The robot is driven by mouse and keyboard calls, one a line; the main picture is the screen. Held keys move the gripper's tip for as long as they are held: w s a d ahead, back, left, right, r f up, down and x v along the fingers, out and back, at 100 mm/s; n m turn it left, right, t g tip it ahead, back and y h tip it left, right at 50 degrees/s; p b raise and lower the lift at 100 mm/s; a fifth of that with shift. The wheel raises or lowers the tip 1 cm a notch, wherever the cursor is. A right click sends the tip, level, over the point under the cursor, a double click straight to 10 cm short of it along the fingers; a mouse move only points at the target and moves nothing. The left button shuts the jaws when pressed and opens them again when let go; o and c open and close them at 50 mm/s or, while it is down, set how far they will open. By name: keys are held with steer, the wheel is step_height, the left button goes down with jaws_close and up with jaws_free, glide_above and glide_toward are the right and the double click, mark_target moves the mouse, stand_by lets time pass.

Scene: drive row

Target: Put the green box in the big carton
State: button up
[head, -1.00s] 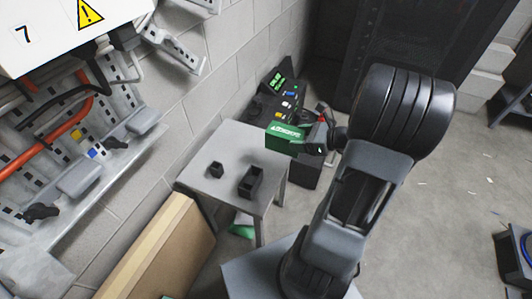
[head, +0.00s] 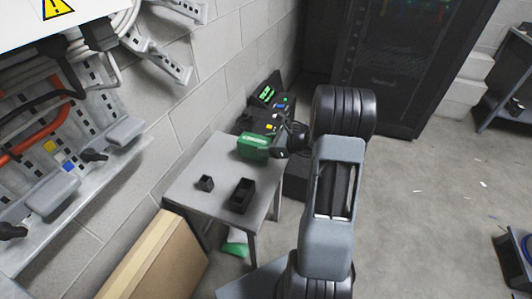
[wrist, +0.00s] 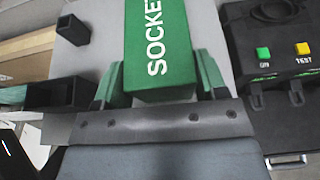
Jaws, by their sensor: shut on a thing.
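The green box (head: 252,147) is in my gripper (head: 277,149), over the far end of the small grey table in the head view. In the wrist view the green box (wrist: 156,45), lettered SOCKET, sits between the two fingers of my gripper (wrist: 160,84), which is shut on it. I cannot tell whether the box touches the table. A large brown carton (head: 158,262) stands at the lower left of the head view, in front of the table; its inside is not clearly seen.
The grey table (head: 205,160) bears a small dark cup (head: 206,183) and a dark open bin (head: 243,195). A black case with coloured buttons (head: 262,118) is behind it. A wall panel with cables (head: 60,150) is left. Floor at right is mostly clear.

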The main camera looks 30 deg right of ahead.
steer(key=shift+w+f+b, duration=0.15)
steer(key=shift+f+b, duration=0.2)
steer(key=shift+f, duration=0.55)
steer(key=shift+w+f+b, duration=0.1)
steer(key=shift+f+b, duration=0.25)
steer(key=shift+f, duration=0.55)
steer(key=shift+f, duration=0.2)
steer(key=o, duration=1)
steer(key=shift+o, duration=0.2)
steer(key=shift+r, duration=0.1)
